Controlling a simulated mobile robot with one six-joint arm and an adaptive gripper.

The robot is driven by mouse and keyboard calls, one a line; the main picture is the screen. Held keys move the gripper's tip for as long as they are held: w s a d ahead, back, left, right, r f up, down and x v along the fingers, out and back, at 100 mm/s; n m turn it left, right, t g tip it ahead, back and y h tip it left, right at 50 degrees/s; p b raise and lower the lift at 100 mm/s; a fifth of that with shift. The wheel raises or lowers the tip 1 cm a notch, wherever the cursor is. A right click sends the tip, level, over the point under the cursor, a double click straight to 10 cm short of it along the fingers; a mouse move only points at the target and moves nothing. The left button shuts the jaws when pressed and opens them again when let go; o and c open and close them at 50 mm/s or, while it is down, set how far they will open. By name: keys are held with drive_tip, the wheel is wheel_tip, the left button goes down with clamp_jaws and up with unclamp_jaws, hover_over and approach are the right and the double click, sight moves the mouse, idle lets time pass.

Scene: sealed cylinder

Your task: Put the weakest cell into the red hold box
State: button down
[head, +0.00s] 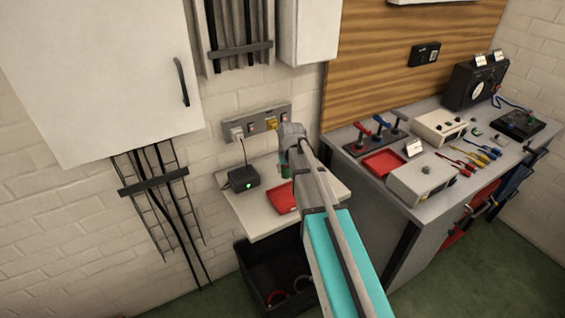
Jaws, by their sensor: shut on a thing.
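My gripper (287,155) is over the small wall shelf, in front of the socket strip, and mostly hidden by my arm. A small dark green thing (285,170) shows just below my wrist, at the gripper. It may be a cell, but it is too small and covered to be sure. A shallow red box (281,199) lies on the shelf, close below it and partly behind my arm. A second red tray (383,163) sits on the grey workbench at right. I cannot tell which one is the hold box.
A black charger (244,179) with a green light stands on the wall shelf (244,211), its cable running to the socket strip (258,123). A black bin (262,268) is below. The workbench (462,190) carries levers, meters and coloured probes. A white cabinet (100,75) hangs at left.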

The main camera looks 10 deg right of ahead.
drive_tip(key=s+r+p, duration=0.2)
drive_tip(key=s+r, duration=0.1)
drive_tip(key=s, duration=0.4)
drive_tip(key=shift+s+d+r+p, duration=0.15)
drive_tip(key=shift+s+d+p, duration=0.1)
drive_tip(key=shift+s+p, duration=0.1)
drive_tip(key=shift+r, duration=0.1)
wheel_tip(320, 180, up, 7)
drive_tip(key=p, duration=0.7)
drive_tip(key=shift+d, duration=0.15)
idle(0.4)
